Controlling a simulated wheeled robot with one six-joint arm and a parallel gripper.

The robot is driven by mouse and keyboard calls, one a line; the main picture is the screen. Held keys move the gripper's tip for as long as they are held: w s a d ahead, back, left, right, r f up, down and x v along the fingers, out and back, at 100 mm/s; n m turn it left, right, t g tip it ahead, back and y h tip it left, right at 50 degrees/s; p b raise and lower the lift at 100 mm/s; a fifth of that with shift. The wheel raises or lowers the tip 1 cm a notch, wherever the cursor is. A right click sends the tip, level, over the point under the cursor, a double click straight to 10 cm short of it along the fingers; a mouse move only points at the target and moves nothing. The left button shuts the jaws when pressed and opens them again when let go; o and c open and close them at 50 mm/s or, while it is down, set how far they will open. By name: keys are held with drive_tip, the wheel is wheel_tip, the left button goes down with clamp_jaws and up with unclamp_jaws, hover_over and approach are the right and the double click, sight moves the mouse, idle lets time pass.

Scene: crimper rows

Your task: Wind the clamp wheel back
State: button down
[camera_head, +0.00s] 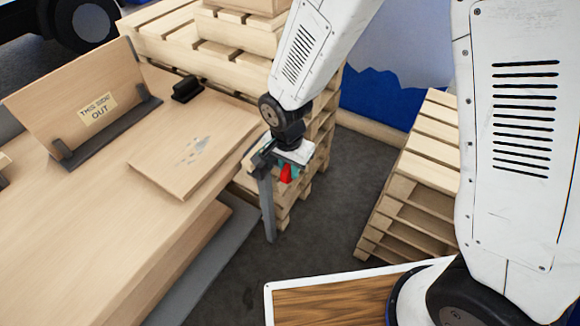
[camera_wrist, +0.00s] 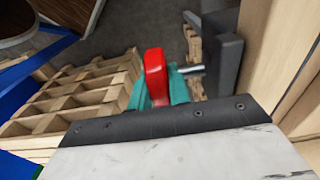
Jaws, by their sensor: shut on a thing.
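The red clamp wheel (camera_head: 286,174) is just off the right edge of the wooden bench, partly hidden under my gripper. In the wrist view the wheel (camera_wrist: 155,78) is seen edge-on between teal finger parts. My gripper (camera_head: 290,166) is shut on it; its fingers also show in the wrist view (camera_wrist: 160,92). A short metal rod (camera_wrist: 191,69) runs from beside the wheel toward a grey bracket (camera_wrist: 228,62) at the bench edge. How far the rod is wound cannot be told.
The bench (camera_head: 90,235) carries a flat board (camera_head: 165,172), an upright "THIS SIDE OUT" panel (camera_head: 70,85) and a small black block (camera_head: 186,89). Pallets are stacked behind (camera_head: 160,45) and at right (camera_head: 420,160), with bare floor between.

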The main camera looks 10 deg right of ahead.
sight(287, 166)
drive_tip(key=shift+s+f+t+h, duration=0.1)
drive_tip(key=shift+s+t+h, duration=0.1)
drive_tip(key=shift+t+h, duration=0.6)
drive_tip(key=c, duration=1.3)
unclamp_jaws()
drive_tip(key=shift+t, duration=0.3)
drive_tip(key=shift+a, duration=0.1)
drive_tip(key=v, duration=0.6)
drive_tip(key=shift+r, duration=0.4)
drive_tip(key=shift+s+a+r, duration=0.1)
drive_tip(key=shift+s+r, duration=0.1)
drive_tip(key=shift+r, duration=0.3)
drive_tip(key=shift+r, duration=0.1)
